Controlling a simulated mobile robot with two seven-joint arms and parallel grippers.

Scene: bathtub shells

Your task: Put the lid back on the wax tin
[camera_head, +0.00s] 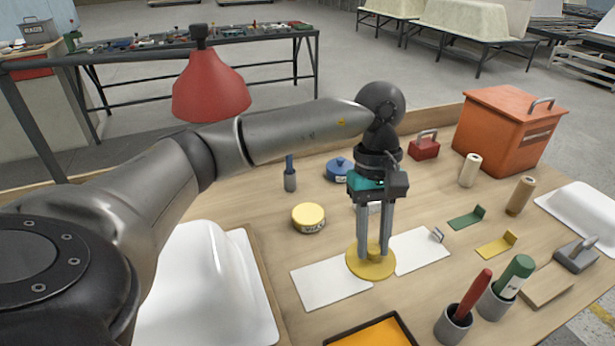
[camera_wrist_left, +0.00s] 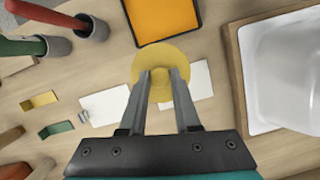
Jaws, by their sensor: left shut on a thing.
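The wax tin (camera_head: 309,218) is a short round yellow tin with a pale top and a dark label, standing on the bench left of my gripper. The lid (camera_head: 356,266) is a flat mustard-yellow disc with a small knob; it also shows in the left wrist view (camera_wrist_left: 150,62). My left gripper (camera_head: 374,250) points down and is shut on the lid's knob, which sits between the fingertips (camera_wrist_left: 160,82). The lid is apart from the tin, at or just above the bench; I cannot tell which. The tin does not show in the wrist view. My right gripper is not in view.
White sheets (camera_head: 325,284) lie beside the lid. A blue lidded tin (camera_head: 338,172) and a small cup (camera_head: 290,182) stand behind. An orange-filled tray (camera_head: 328,342) and cups with handles (camera_head: 454,326) are in front. A white tub shell (camera_head: 205,290) stands left.

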